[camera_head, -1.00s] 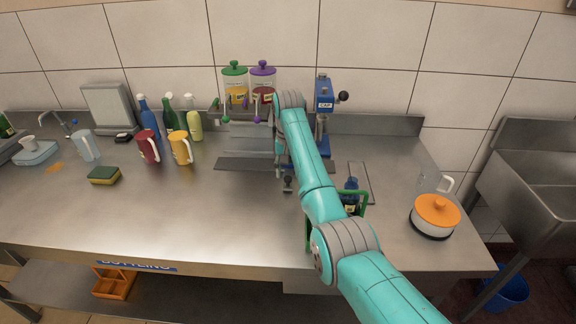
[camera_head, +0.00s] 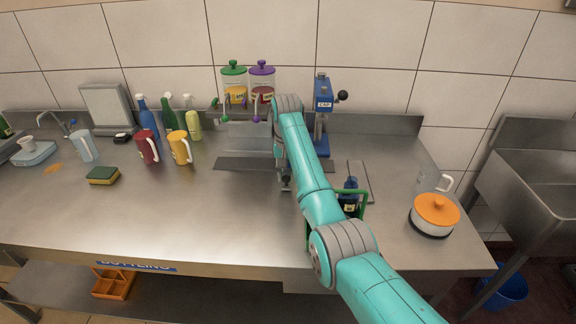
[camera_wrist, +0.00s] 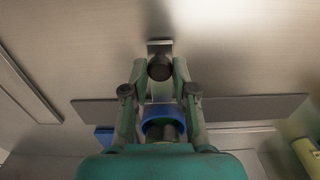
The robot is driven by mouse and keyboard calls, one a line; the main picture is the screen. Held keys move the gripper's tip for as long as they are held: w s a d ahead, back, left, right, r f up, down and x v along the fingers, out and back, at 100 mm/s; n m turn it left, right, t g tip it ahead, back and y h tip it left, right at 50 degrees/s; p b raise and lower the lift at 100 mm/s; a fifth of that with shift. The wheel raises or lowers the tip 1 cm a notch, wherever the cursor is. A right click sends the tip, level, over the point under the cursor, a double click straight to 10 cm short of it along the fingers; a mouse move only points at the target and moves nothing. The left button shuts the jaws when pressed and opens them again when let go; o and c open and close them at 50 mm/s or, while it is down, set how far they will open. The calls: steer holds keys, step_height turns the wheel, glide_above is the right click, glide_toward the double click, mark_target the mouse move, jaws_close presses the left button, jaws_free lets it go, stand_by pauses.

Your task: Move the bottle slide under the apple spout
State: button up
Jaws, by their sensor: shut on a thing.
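My gripper (camera_wrist: 160,82) is shut on a dark round knob (camera_wrist: 160,67) at the front of the bottle slide. In the head view the slide's small handle (camera_head: 286,184) shows just below my wrist, in front of a dark rail (camera_head: 238,164). Behind the fingers in the wrist view, a blue ring (camera_wrist: 163,130) surrounds something dark; my gripper body partly hides it. Two dispensers stand at the back: one green-lidded (camera_head: 235,80), one purple-lidded (camera_head: 262,80). A green-tipped spout (camera_head: 224,118) and a purple-tipped one (camera_head: 256,118) hang below. Their labels are unreadable.
A blue cap press (camera_head: 323,105) stands right of the dispensers. A green carrier (camera_head: 363,205) with a dark bottle (camera_head: 350,190) and an orange-lidded pot (camera_head: 435,212) are at right. Mugs (camera_head: 147,147) and several bottles (camera_head: 193,122) stand left.

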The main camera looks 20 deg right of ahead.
steer(key=shift+w+a, duration=0.6)
steer(key=shift+a, duration=1.25)
steer(key=shift+w+a, duration=0.6)
steer(key=shift+a, duration=1.25)
steer(key=shift+w+a, duration=0.6)
steer(key=shift+a, duration=1.25)
steer(key=o, duration=1)
step_height(320, 180, up, 12)
steer(key=shift+f, duration=0.1)
